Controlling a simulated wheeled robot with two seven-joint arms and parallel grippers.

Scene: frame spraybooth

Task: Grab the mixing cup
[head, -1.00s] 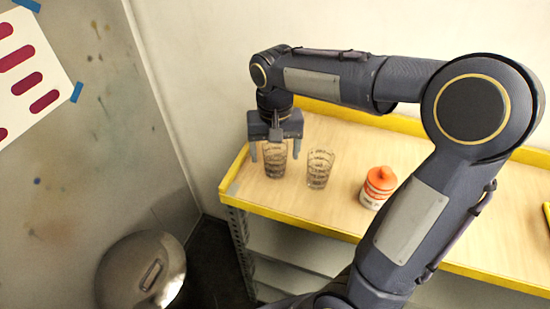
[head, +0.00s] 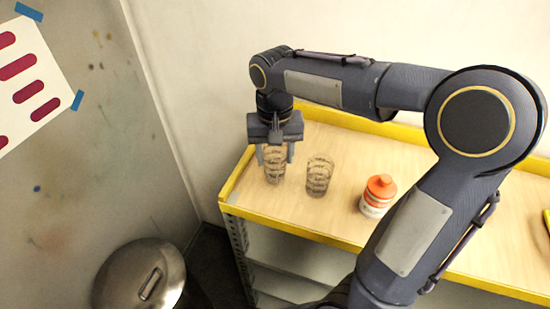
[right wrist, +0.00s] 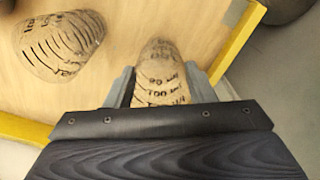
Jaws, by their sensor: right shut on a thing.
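Two clear mixing cups with dark graduation marks stand on the wooden shelf top. The left mixing cup (head: 275,168) is between the fingers of my right gripper (head: 275,156), which is shut on it from above. In the right wrist view this cup (right wrist: 160,80) shows between the two grey fingertips (right wrist: 160,88), its lower part hidden by the gripper body. The other mixing cup (head: 319,176) stands just to the right, apart from the gripper; it also shows in the right wrist view (right wrist: 62,45). My left gripper is not in view.
An orange-and-white bottle (head: 378,196) stands right of the cups. The shelf (head: 290,215) has a raised yellow edge, close to the held cup on the left. A metal lidded bin (head: 140,278) stands on the floor at lower left. A wall stands behind.

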